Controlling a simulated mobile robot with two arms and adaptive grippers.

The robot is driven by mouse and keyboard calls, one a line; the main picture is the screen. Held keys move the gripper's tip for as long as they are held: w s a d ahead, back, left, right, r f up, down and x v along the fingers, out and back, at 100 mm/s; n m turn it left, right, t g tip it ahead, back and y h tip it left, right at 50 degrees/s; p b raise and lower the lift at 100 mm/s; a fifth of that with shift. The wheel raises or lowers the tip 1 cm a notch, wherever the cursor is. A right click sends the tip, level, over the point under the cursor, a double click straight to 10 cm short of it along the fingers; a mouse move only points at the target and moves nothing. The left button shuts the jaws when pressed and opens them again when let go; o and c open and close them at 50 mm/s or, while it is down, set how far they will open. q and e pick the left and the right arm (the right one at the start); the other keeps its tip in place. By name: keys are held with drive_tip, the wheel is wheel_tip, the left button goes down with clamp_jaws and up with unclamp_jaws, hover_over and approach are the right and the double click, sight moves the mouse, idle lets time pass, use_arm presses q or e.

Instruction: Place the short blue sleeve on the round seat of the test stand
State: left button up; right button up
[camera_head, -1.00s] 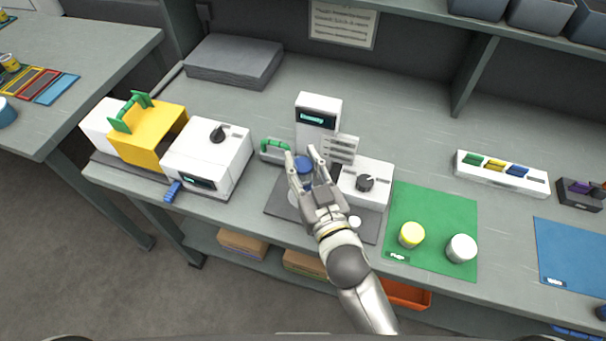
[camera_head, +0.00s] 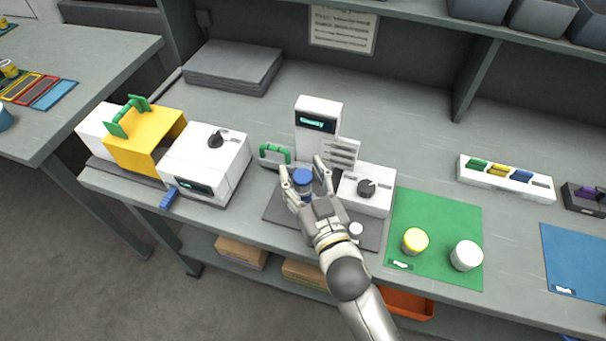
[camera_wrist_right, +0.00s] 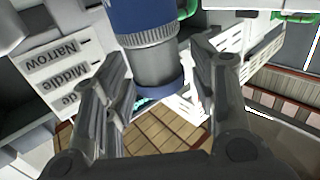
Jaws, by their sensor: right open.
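The short blue sleeve (camera_head: 302,177) is upright at the test stand (camera_head: 319,115), between the fingers of my right gripper (camera_head: 303,170). The right gripper is open, with a finger on each side of the sleeve. In the right wrist view, a blue and grey cylinder (camera_wrist_right: 155,62) with a knurled grey band stands between the spread fingertips (camera_wrist_right: 158,75), with gaps beside it. The round seat is hidden under the sleeve and fingers, so I cannot tell exactly how the sleeve sits on it. My left gripper is out of view.
A white box with a black knob (camera_head: 367,188) stands close right of my gripper, a green handle (camera_head: 274,154) close left. The bench behind is mostly clear.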

drive_tip(key=shift+r, duration=0.1)
drive_tip(key=shift+s, duration=0.1)
drive_tip(key=b+v, duration=0.2)
drive_tip(key=v, duration=0.9)
drive_tip(key=shift+s+d+b, duration=0.15)
drive_tip(key=shift+s+b, duration=0.15)
drive_tip(key=shift+s, duration=0.1)
drive_tip(key=shift+r, duration=0.1)
